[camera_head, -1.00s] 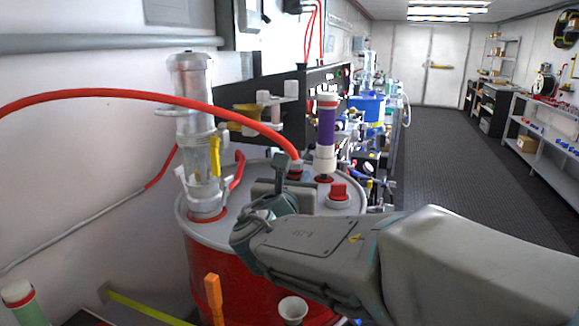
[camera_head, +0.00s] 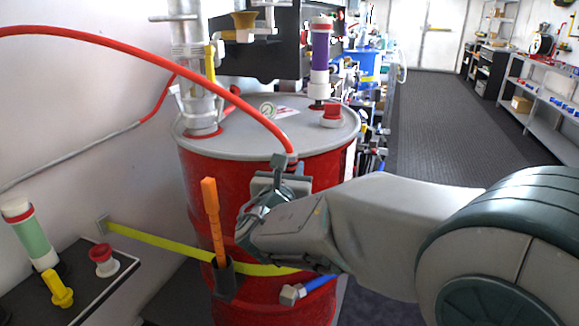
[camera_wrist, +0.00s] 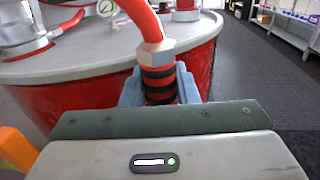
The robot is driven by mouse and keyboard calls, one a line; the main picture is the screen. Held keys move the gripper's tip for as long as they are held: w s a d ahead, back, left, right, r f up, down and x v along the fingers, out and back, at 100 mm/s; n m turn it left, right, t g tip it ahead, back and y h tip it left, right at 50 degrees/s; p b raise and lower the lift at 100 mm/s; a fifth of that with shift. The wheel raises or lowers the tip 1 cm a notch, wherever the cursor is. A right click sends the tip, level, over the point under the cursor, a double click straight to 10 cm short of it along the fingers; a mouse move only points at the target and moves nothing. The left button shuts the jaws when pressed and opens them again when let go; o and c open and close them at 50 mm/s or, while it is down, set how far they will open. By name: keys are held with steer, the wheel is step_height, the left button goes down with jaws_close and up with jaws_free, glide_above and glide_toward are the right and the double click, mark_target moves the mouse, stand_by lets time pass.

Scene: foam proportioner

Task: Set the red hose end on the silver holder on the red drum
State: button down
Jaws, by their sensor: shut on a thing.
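The red hose (camera_head: 150,55) arcs from the left edge of the head view down to my gripper (camera_head: 284,160). On the grey drum lid (camera_head: 250,143) stand a clear and silver column (camera_head: 190,60), a round gauge (camera_head: 267,110), a purple and white tube (camera_head: 320,60) and a red cap (camera_head: 332,115). I cannot tell which part is the silver holder.
An orange-handled tool (camera_head: 213,215) sits in a dark holder at the drum's front. A yellow strap (camera_head: 170,243) runs across to the drum. A black bench (camera_head: 75,290) with a green tube (camera_head: 33,235) stands at left. The floor (camera_head: 440,120) at right is clear.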

steer(key=shift+a+f+b, duration=0.15)
steer(key=shift+f+b, duration=0.7)
steer(key=shift+f, duration=0.35)
steer(key=shift+a+f+b, duration=0.1)
steer(key=shift+f+b, duration=0.75)
steer(key=shift+f, duration=0.7)
steer(key=shift+s+d+f+b, duration=0.1)
steer(key=shift+f+b, duration=0.55)
steer(key=shift+b, duration=0.5)
steer(key=c, duration=1.4)
jaws_free()
steer(key=shift+s+a+p, duration=0.15)
steer(key=shift+s+a, duration=0.2)
steer(key=shift+s, duration=1.5)
steer(key=shift+s+a+p, duration=0.1)
steer(key=shift+s+a, duration=0.25)
steer(key=shift+s, duration=1.45)
steer(key=shift+s+a+p, duration=0.15)
steer(key=shift+s+a, duration=0.2)
steer(key=shift+s, duration=1.5)
